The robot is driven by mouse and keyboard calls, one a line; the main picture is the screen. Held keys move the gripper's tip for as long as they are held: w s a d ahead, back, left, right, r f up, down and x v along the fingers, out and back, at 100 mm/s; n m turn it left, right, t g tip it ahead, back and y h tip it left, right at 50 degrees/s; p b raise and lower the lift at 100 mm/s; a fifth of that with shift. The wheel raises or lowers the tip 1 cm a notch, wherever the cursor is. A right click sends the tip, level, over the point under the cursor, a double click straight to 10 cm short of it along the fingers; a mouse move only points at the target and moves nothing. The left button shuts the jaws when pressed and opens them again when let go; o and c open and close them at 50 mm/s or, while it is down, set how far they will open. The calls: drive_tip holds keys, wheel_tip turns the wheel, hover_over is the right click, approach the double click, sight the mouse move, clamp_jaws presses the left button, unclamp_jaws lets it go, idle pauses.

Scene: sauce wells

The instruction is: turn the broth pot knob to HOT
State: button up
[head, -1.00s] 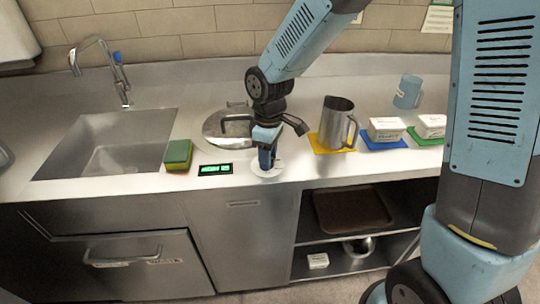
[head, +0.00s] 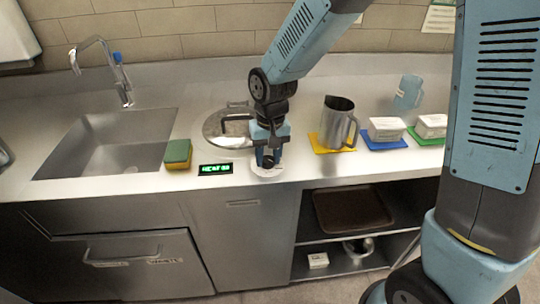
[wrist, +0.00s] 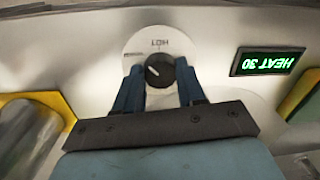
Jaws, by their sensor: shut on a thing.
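The broth pot knob (wrist: 160,71) is black with a white pointer mark, on a round pale dial plate (wrist: 135,50) at the counter's front. HOT is printed upside down on the plate above the knob in the wrist view. The pointer slants to the upper left of that view, off the HOT label. My gripper (head: 267,162) points down at the dial, its blue fingers on either side of the knob and shut on it. The broth pot (head: 214,128), sunk in the counter behind, is partly hidden by my arm. A display (wrist: 267,62) reads HEAT 30 upside down.
A green and yellow sponge (head: 178,153) lies left of the display (head: 215,169), near the sink (head: 110,145). Right of my gripper, a metal pitcher (head: 335,122) stands on a yellow mat. White tubs (head: 386,129) stand farther right. Shelves lie below.

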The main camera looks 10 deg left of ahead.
sight(270, 159)
drive_tip(key=m, duration=0.4)
drive_tip(key=shift+w+m, duration=0.1)
drive_tip(key=shift+m, duration=2.1)
drive_tip(key=o, duration=1.1)
drive_tip(key=shift+c, duration=0.2)
wheel_tip(270, 159, up, 14)
drive_tip(key=shift+s+d+f, duration=0.2)
drive_tip(key=shift+d, duration=0.1)
